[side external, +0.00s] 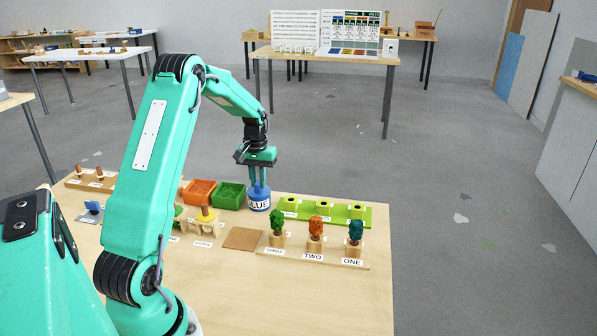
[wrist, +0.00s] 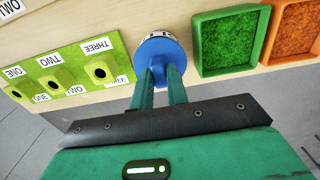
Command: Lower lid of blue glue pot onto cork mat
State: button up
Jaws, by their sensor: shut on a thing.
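The blue glue pot (side external: 259,205) stands on the table with a white label that ends in "LUE". Its blue lid (wrist: 158,52) shows in the wrist view at the top centre, over the pot's label. My gripper (side external: 259,180) points straight down over the pot and its fingers are shut on the lid. In the wrist view my gripper (wrist: 162,82) has both fingers on the lid, which they partly hide. I cannot tell whether the lid is apart from the pot. The brown square cork mat (side external: 243,238) lies in front of the pot, flat and bare.
Green (side external: 229,196) and orange (side external: 199,192) trays stand left of the pot. A green board (side external: 325,210) with several holed blocks lies to its right. Three model trees on a numbered wooden rack (side external: 314,255) stand right of the mat. A small yellow-topped stand (side external: 206,220) is left of it.

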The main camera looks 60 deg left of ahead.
jog(key=shift+r, duration=0.15)
jog(key=shift+r, duration=2.55)
jog(key=s+d+f, duration=0.4)
jog(key=s+d, duration=0.7)
jog(key=shift+s+d, duration=0.15)
jog(key=shift+s, duration=0.05)
jog(key=shift+f, duration=0.35)
jog(key=shift+f, duration=2.55)
